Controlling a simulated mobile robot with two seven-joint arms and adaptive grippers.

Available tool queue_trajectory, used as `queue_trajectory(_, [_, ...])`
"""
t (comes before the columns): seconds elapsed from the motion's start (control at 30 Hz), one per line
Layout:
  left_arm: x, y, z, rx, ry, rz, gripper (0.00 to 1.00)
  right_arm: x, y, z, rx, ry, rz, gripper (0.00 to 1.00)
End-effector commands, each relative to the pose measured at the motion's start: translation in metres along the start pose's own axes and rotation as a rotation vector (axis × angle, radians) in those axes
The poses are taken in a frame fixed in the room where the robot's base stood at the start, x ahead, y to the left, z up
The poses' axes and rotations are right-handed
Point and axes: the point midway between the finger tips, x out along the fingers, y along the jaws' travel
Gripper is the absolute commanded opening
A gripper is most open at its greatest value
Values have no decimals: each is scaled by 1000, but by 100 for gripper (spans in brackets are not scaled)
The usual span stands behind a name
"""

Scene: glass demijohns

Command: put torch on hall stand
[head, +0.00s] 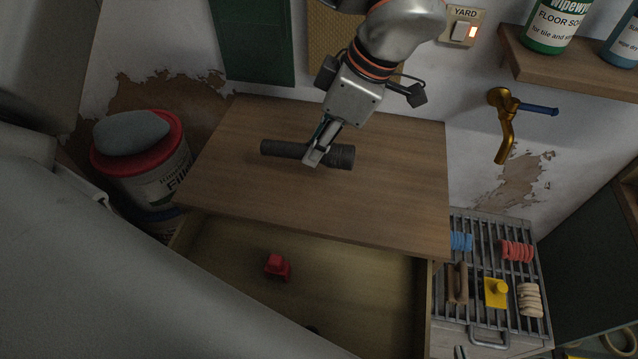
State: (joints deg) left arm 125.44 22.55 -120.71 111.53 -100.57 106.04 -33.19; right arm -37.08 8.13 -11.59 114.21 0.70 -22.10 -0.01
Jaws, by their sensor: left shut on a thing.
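The torch, a dark ribbed cylinder (341,157), lies sideways over the brown wooden top of the hall stand (390,205). My left gripper (319,156) reaches down from above and is shut around the middle of the torch, hiding that part. The torch is level, on the top or very slightly above it; I cannot tell which. My right gripper is not in view.
The stand's drawer (340,283) is open, with a red object (277,266) inside. A bucket with a red rim (177,150) stands left. A metal rack (487,220) with brushes and sponges is right, below a brass tap (505,125). The top around the torch is clear.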

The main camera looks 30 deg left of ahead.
Motion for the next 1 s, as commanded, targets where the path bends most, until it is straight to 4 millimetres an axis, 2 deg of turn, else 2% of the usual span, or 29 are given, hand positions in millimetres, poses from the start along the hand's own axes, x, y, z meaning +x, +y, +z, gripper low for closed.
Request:
queue_trajectory(0.03, [15, -1, 6, 4, 2, -6, 0, 1, 1, 1, -2, 1, 2, 0])
queue_trajectory(0.1, [31, -1, 12, 4, 2, -6, 0, 2, 3, -1, -5, 8, 6, 0])
queue_trajectory(0.3, [66, -1, 27, 2, 1, -3, 0, 8, 7, -7, -12, 21, 13, 0])
queue_trajectory(0.57, [81, 0, 34, 0, 0, 0, 0, 10, 9, -13, -15, 33, 17, 0])
queue_trajectory(0.83, [115, 0, 48, 1, 1, -2, 0, 11, 6, -2, -18, 18, 13, 0])
queue_trajectory(1.0, [116, 0, 48, -1, -1, 1, 0, 10, 6, -2, -18, 17, 13, 0])
